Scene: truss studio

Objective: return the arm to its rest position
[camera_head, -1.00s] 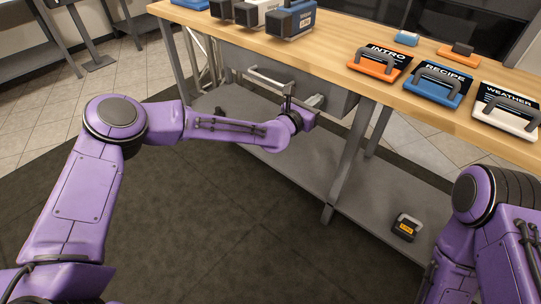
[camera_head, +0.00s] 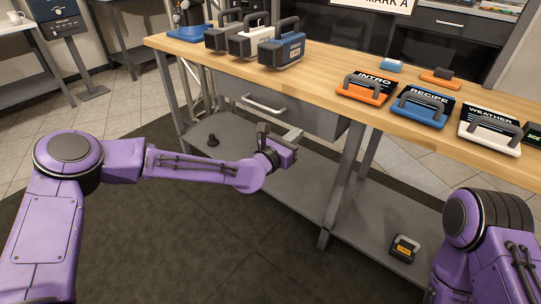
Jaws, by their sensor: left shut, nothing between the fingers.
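My left arm (camera_head: 200,168) is purple and reaches in from the left, bent at the elbow. Its gripper (camera_head: 281,138) is shut and empty. It hangs in front of the workbench, below and apart from the grey drawer's bar handle (camera_head: 264,104). The drawer (camera_head: 310,118) sits under the bench top and looks closed. My right arm (camera_head: 480,235) shows only in part at the lower right; its gripper is out of view.
The wooden bench top (camera_head: 330,68) holds several cases at the left and orange, blue and white labelled holders (camera_head: 363,88) at the right. A lower shelf (camera_head: 310,195) carries a small dark block (camera_head: 404,249). The dark floor mat (camera_head: 200,245) is clear.

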